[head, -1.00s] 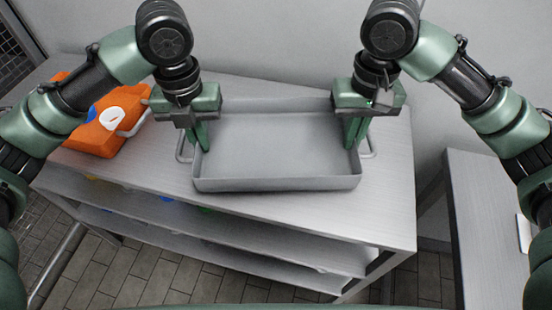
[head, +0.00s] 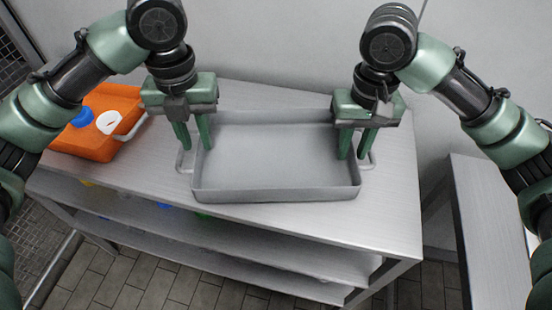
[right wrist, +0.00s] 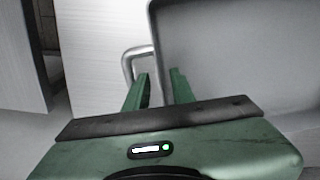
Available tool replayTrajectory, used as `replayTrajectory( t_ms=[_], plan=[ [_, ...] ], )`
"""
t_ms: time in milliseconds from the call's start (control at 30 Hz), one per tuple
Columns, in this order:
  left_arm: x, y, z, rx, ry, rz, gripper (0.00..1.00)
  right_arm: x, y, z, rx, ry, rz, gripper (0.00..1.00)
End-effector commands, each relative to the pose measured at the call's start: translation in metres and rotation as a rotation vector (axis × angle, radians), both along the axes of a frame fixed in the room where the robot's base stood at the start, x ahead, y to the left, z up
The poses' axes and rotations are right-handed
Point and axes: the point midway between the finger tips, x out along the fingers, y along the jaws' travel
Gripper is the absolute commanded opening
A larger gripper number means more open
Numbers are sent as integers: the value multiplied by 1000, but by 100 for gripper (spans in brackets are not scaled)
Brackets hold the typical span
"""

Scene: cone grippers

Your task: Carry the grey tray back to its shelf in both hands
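The grey tray (head: 270,192) sits level on the metal top of a shelf unit, with a handle at each short end. It looks empty. My left gripper (head: 194,146) is open above the tray's left end, one finger outside the wall by the left handle (head: 181,163) and one inside. My right gripper (head: 355,154) is open at the right end, with its fingers apart on either side of the wall. In the right wrist view, its fingers (right wrist: 158,85) stand apart near the right handle (right wrist: 128,62) and the tray wall (right wrist: 153,30). Whether the fingertips touch is unclear.
An orange tray (head: 92,148) with a blue and a white item stands on the same top (head: 395,190) at the left. Lower shelves (head: 290,250) hold small coloured things. Another table (head: 490,220) stands at the right across a gap. A wall is close behind.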

Motion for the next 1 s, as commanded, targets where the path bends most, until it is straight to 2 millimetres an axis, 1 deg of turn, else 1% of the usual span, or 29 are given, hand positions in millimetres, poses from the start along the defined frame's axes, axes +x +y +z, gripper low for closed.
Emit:
replayTrajectory(
  t_ms=[33, 100, 200, 300, 400, 567, 667, 1000],
  plan=[
    [2, 1, 14, 2, -8, 3, 25, 0, 0, 0, 0, 0, 0, 25],
    [2, 1, 29, 2, -8, 4, 25, 0, 0, 0, 1, 0, 1, 25],
    [1, 1, 48, 3, -7, 4, 25, 0, 0, 0, 1, 0, 1, 25],
    [1, 1, 63, 3, -5, 5, 25, 0, 0, 0, 1, 0, 1, 25],
    [1, 1, 73, 3, -4, 4, 25, 0, 0, 0, 1, 0, 1, 25],
    [1, 1, 79, 3, -1, 4, 25, 1, 0, 4, 1, -2, 1, 25],
    [1, 1, 80, 3, -1, 4, 25, 1, 0, 16, 0, -5, 0, 25],
    [1, 1, 79, 3, -1, 4, 25, 1, 0, 85, 0, -6, -2, 25]
  ],
)
